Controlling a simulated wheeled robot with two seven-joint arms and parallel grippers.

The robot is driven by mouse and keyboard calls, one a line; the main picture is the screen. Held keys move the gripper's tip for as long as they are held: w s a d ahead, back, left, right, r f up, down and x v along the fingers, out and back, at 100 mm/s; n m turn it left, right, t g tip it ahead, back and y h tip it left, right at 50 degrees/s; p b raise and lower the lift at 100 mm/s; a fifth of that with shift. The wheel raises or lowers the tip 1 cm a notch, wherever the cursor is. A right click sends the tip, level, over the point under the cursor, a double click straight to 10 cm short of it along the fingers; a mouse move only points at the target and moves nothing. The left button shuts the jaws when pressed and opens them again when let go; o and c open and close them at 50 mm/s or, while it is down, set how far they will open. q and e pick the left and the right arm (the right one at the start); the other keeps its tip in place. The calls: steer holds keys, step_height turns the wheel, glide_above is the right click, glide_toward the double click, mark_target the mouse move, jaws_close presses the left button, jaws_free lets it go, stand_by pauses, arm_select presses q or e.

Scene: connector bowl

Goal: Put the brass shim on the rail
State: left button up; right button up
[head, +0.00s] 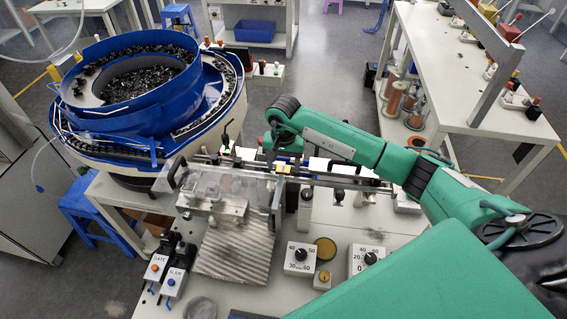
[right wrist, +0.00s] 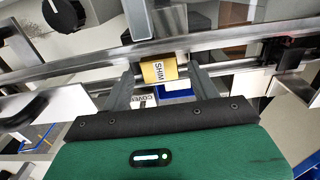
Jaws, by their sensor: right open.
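The brass shim (right wrist: 158,71), a small yellow block labelled SHIM, shows in the right wrist view against the long metal rail (right wrist: 85,66). I cannot tell whether it rests fully on the rail. My right gripper (right wrist: 161,80) is open, with one finger on each side of the shim and a visible gap to each. In the head view my right arm reaches in from the right, and its gripper (head: 278,160) is small and partly hidden above the rail (head: 335,179). A small yellow patch there may be the shim. My left gripper is not in view.
A blue bowl feeder (head: 115,115) stands at the left. A clear cover (head: 205,182) lies left of the gripper, with a ribbed metal plate (head: 235,250) below. Dial boxes (head: 300,257) and GATE and SLIDE levers (head: 157,267) stand at the front of the bench.

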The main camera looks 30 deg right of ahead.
mark_target(284, 168)
step_height(284, 168, up, 12)
steer(key=b, duration=0.5)
stand_by(0.4)
